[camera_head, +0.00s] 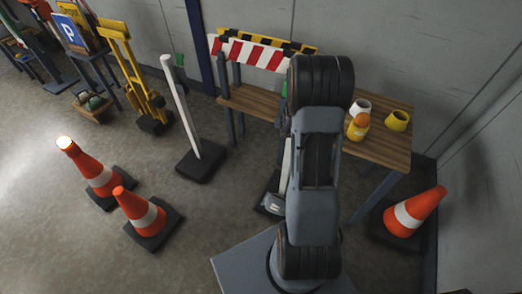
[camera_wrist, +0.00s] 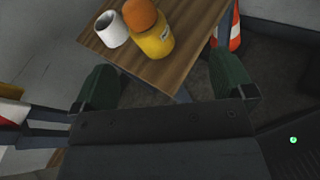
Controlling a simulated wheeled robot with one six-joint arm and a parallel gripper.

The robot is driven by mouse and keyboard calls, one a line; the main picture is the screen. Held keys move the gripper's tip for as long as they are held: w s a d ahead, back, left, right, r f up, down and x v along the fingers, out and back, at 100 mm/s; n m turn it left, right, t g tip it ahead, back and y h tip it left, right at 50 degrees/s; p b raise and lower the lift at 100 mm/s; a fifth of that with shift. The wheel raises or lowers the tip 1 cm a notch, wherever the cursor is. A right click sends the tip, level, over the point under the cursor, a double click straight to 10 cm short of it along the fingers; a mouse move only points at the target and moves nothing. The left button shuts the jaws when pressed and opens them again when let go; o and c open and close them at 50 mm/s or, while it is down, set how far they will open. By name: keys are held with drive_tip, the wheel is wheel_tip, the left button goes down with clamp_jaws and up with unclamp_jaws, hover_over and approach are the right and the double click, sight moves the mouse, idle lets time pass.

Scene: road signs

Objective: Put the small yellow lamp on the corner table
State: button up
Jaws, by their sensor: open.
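A small yellow lamp (camera_head: 357,131) with an orange dome stands upright on a wooden table (camera_head: 382,150) near the room's right corner. In the wrist view the lamp (camera_wrist: 155,42) stands on the table top (camera_wrist: 178,68), close to its edge. My gripper (camera_wrist: 165,80) is open and empty, its two green fingers spread wide. The lamp is beyond the fingers, apart from them, and lies between their lines in the picture. In the head view my arm hides the gripper and part of the table.
Beside the lamp stand a white mug (camera_head: 360,107) and a yellow mug (camera_head: 397,121). Traffic cones stand on the floor at right (camera_head: 412,213) and left (camera_head: 140,212). A white post (camera_head: 182,108) stands left.

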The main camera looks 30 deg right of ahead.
drive_tip(key=s+a+r+m+t+y, duration=0.1)
drive_tip(key=a+r+m+t+y, duration=0.1)
drive_tip(key=a, duration=0.9)
drive_tip(key=s+a+r+m+t+y, duration=0.2)
drive_tip(key=a+r+m+y, duration=0.2)
drive_tip(key=a, duration=0.7)
drive_tip(key=s+a+r+m+t+y, duration=0.2)
drive_tip(key=a+m+y, duration=0.5)
drive_tip(key=a, duration=0.5)
drive_tip(key=shift+r+y, duration=0.7)
drive_tip(key=shift+r, duration=0.05)
drive_tip(key=shift+a, duration=0.1)
wheel_tip(320, 180, up, 16)
drive_tip(key=t+p, duration=0.1)
drive_tip(key=p, duration=1.3)
drive_tip(key=shift+s+a+f, duration=0.2)
drive_tip(key=shift+s+a, duration=0.05)
drive_tip(key=shift+c, duration=0.4)
